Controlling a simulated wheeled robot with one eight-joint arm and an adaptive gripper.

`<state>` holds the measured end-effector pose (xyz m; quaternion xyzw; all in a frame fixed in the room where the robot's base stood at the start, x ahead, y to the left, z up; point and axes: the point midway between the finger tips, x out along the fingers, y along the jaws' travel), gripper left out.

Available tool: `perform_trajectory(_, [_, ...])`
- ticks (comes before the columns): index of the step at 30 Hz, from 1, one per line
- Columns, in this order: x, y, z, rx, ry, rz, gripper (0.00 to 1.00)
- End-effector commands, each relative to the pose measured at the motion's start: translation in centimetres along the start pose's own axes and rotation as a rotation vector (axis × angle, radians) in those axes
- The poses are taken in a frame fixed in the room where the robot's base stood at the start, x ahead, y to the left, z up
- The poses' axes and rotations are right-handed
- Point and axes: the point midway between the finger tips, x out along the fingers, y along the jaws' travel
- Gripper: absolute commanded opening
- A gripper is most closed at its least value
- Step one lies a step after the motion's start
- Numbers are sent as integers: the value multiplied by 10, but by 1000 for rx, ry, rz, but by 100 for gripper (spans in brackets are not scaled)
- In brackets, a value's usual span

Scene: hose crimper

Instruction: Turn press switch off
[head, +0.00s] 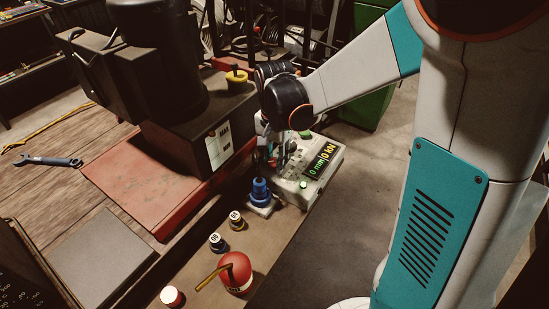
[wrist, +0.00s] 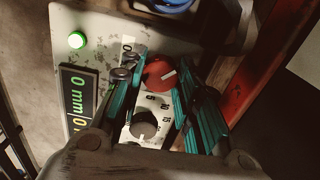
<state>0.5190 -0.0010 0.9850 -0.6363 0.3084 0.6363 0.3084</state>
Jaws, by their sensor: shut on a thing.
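The press control box (head: 328,163) is pale and worn, with a display (head: 321,161) reading 0 mm and 0 kN. In the wrist view a round red switch (wrist: 157,72) with a white pointer line sits on its panel. My gripper (wrist: 162,72) has its teal fingers on either side of the red switch and is shut on it. A lit green lamp (wrist: 76,40) is on the panel. A grey dial (wrist: 145,126) with numbers lies close to the fingers. In the head view my gripper (head: 270,160) hides the switch.
The dark press (head: 165,60) stands on a red base (head: 120,180) left of the box. A blue fitting (head: 261,192), small dies (head: 236,219) and a red round object (head: 236,270) are on the bench in front. A wrench (head: 48,161) lies far left.

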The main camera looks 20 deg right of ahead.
Motion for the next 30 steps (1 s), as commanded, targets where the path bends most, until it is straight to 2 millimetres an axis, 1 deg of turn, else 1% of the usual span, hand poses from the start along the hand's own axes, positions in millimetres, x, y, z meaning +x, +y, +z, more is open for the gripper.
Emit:
perform_trajectory(8, [0,0,0,-169,0,0,6])
perform_trajectory(30, [0,0,0,-867,0,0,6])
